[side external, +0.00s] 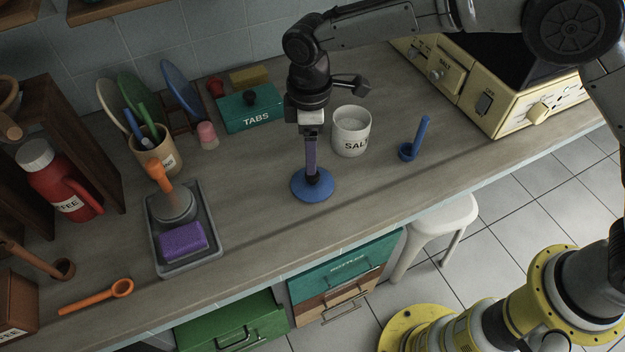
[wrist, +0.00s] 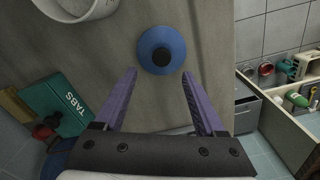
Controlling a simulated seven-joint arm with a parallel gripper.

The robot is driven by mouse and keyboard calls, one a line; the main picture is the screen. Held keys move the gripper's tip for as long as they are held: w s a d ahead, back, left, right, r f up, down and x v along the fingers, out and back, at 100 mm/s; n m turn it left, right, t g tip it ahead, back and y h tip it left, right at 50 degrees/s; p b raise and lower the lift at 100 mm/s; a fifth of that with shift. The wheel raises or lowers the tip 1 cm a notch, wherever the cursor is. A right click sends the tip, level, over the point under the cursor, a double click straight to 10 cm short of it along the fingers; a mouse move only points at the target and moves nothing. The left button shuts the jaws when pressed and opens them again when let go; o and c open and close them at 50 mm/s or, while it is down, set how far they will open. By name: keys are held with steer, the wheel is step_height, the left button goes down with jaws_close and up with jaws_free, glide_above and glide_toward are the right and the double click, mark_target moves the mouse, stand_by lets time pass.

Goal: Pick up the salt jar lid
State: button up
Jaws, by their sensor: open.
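The salt jar lid, a round blue disc with a dark knob (side external: 313,190), lies on the counter in the side view. It also shows in the wrist view (wrist: 162,40), just beyond my fingertips. The white jar marked SALT (side external: 351,134) stands open behind it to the right; part of it shows at the wrist view's top left (wrist: 75,8). My gripper (side external: 312,172) points down over the lid, and its purple fingers are apart and empty in the wrist view (wrist: 159,73). I cannot tell the exact gap between fingertips and knob.
A teal TABS box (side external: 248,113) stands behind to the left. A blue spoon-like utensil (side external: 416,140) stands to the right. A grey tray (side external: 206,255) with a purple sponge (side external: 183,240) is at left. Counter around the lid is clear; its front edge is near.

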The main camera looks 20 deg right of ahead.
mark_target(312, 180)
steer(key=shift+s+d+f, duration=0.1)
steer(key=shift+f, duration=1.5)
steer(key=shift+s+d+f, duration=0.1)
steer(key=shift+f, duration=1.5)
jaws_close()
